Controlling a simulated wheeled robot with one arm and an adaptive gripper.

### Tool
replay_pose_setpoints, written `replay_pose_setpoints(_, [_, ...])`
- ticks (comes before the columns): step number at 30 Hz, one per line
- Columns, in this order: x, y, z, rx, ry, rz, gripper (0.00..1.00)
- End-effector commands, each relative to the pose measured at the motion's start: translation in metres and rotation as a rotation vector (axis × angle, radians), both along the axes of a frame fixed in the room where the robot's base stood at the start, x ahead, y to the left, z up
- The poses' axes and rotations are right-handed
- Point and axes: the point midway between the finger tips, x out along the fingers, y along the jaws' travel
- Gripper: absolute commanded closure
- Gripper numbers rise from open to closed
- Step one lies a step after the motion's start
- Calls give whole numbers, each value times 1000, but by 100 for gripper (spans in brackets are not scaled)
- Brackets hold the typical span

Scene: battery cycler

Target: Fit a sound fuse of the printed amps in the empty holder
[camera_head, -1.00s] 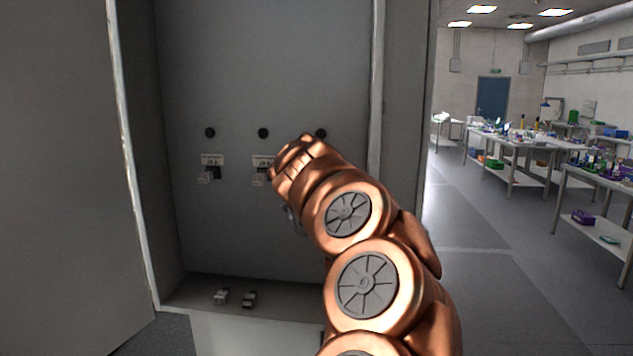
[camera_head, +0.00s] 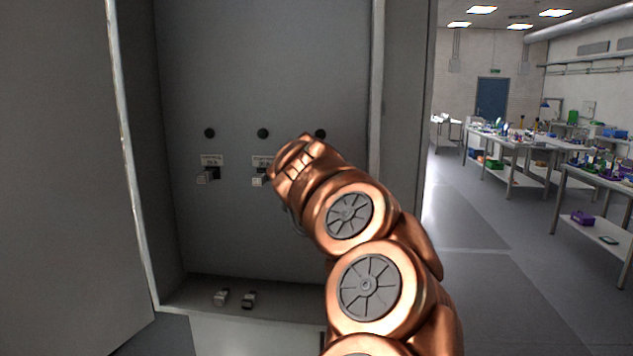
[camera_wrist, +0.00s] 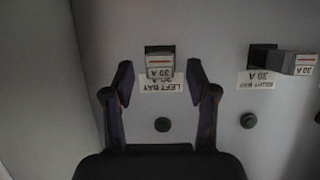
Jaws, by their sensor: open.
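My gripper (camera_wrist: 159,73) is open in the wrist view, its two dark fingers on either side of a grey fuse block (camera_wrist: 159,62). Clear gaps show between block and fingers; I cannot tell the depth. The block bears a red line and "30 A" and sits at a dark holder above a bay label (camera_wrist: 166,84), upside down here. A second grey block (camera_wrist: 299,64) sticks out of the dark holder to the right, also marked 30 A. In the head view, blocks show at the left holder (camera_head: 205,178) and the middle holder (camera_head: 257,182); my arm hides the third holder and my gripper.
Two loose fuse-like blocks, one left (camera_head: 221,297) and one right (camera_head: 249,299), lie on the cabinet floor (camera_head: 200,310). Round black knobs or lamps (camera_head: 210,133) sit above the labels. The cabinet's side walls bound the space; the open door stands left. Workbenches (camera_head: 520,145) are far right.

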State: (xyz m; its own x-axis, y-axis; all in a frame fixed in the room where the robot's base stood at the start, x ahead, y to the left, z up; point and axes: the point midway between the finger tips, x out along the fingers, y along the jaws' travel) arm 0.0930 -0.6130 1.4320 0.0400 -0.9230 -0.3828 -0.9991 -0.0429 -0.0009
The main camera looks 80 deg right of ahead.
Motion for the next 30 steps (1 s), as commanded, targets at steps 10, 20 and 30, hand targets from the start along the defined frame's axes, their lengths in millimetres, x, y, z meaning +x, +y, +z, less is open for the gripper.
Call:
replay_pose_setpoints(10, [-1,32,15,-4,-3,3,43])
replay_pose_setpoints(20, [-2,67,29,-3,-3,3,43])
replay_pose_setpoints(30, [-4,99,42,-2,0,1,43])
